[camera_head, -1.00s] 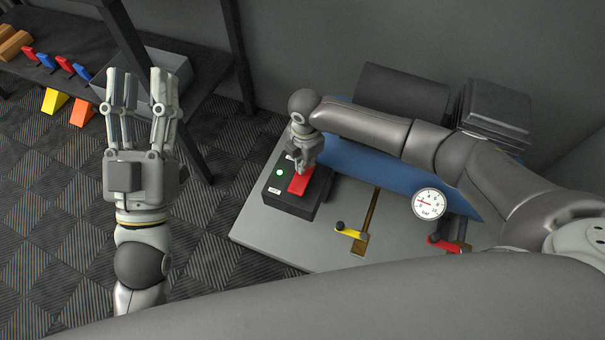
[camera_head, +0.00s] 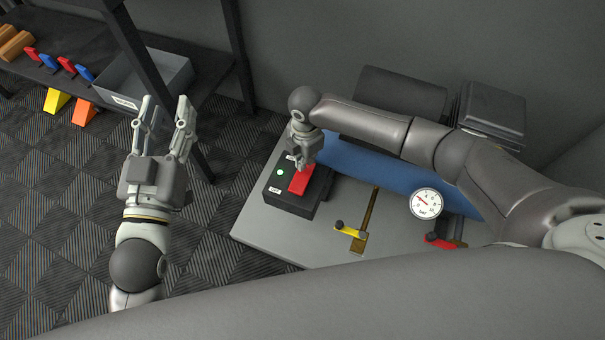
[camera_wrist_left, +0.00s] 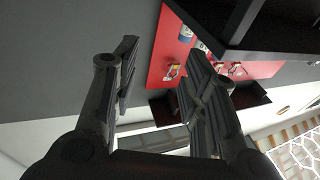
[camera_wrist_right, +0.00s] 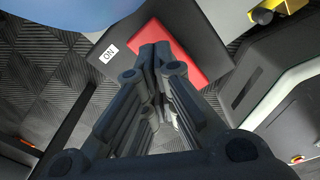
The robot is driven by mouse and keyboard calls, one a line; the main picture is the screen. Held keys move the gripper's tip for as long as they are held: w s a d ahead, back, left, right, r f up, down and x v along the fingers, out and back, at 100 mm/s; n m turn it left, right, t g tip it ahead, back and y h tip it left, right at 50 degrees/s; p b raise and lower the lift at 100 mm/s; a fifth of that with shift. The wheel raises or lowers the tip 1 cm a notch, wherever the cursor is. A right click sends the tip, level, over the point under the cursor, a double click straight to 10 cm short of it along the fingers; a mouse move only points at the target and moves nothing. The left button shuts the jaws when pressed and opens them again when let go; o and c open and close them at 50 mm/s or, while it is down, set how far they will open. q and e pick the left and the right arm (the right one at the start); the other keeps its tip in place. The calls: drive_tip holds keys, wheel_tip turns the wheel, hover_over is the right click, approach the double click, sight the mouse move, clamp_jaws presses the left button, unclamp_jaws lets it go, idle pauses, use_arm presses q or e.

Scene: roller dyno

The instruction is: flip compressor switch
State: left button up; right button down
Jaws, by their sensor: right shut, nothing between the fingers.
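The compressor switch (camera_head: 299,182) is a red rocker on a black box (camera_head: 290,207), which stands on the grey plate beside the blue tank. A green lamp (camera_head: 281,172) glows on the box, and small white labels sit at its ends. My right gripper (camera_head: 297,163) is shut and empty at the far end of the rocker. In the right wrist view its closed fingertips (camera_wrist_right: 152,52) overlap the red rocker (camera_wrist_right: 185,50), near the ON label (camera_wrist_right: 110,53). Whether they touch it, I cannot tell. My left gripper (camera_head: 166,112) is open and empty, away to the left over the floor.
The blue tank (camera_head: 370,172) lies behind the box. A round gauge (camera_head: 425,203), a yellow-handled valve (camera_head: 350,231) and a red-handled valve (camera_head: 442,241) are to the right. A shelf with a grey bin (camera_head: 150,85) and coloured wedges stands at the left. Striped floor lies between.

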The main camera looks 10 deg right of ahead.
sight(305, 171)
drive_tip(key=shift+r+p, duration=0.9)
drive_tip(key=shift+p, duration=0.1)
drive_tip(key=shift+r+p, duration=0.45)
use_arm(q)
drive_tip(key=s+a+f+g+y, duration=0.1)
drive_tip(key=s+f+g, duration=0.1)
drive_tip(key=f, duration=0.3)
drive_tip(key=s+a+f+g+y, duration=0.1)
drive_tip(key=s+f+g, duration=0.2)
drive_tip(key=f+g, duration=0.2)
drive_tip(key=s+a+f+g+y+p, duration=0.1)
drive_tip(key=s+a+f+g, duration=0.1)
drive_tip(key=f, duration=0.3)
drive_tip(key=shift+s+f+n+g, duration=0.3)
drive_tip(key=shift+f+g, duration=0.05)
drive_tip(key=shift+g, duration=0.45)
use_arm(e)
drive_tip(key=shift+r, duration=0.4)
use_arm(q)
drive_tip(key=shift+a, duration=0.1)
